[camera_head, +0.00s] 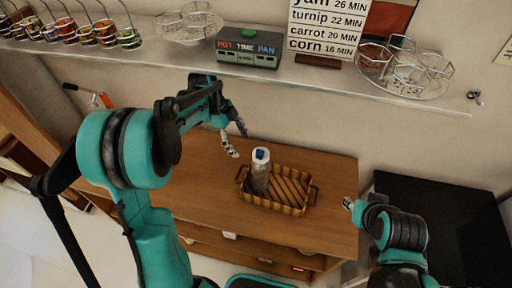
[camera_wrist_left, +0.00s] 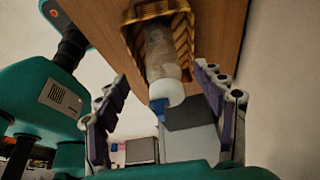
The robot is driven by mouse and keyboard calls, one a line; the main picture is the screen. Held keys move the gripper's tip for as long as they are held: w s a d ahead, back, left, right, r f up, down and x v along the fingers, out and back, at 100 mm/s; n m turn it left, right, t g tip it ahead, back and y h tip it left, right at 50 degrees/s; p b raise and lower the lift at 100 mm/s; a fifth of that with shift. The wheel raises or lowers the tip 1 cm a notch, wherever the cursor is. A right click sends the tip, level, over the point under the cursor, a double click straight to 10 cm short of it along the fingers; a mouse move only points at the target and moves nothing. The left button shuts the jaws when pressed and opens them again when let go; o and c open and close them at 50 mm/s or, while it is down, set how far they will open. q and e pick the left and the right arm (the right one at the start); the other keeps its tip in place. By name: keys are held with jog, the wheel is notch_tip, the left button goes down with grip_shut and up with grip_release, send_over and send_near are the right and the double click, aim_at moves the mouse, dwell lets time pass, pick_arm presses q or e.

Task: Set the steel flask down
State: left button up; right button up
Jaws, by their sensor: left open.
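The steel flask (camera_head: 260,178) stands about upright in the left part of a brown basket (camera_head: 293,209) on the wooden table. It is grey with a white top and a blue mark on the cap. My left gripper (camera_head: 236,138) is open, up and to the left of the flask. In the left wrist view, the open fingers of my left gripper (camera_wrist_left: 162,75) spread to either side of the flask (camera_wrist_left: 163,58), with clear gaps and no contact seen. The basket (camera_wrist_left: 184,32) lies beyond. My right gripper (camera_head: 348,203) is at the table's right edge; its fingers are too small to read.
The wooden table (camera_head: 210,195) has free room left of the basket. A shelf (camera_head: 310,77) above holds jars (camera_head: 85,33), a timer box (camera_head: 248,47) and glasses on a tray (camera_head: 405,68). A black surface (camera_head: 440,210) stands at the right.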

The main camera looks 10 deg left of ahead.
pick_arm(q)
jog(key=shift+w+a, duration=0.15)
jog(key=shift+a, duration=1.9)
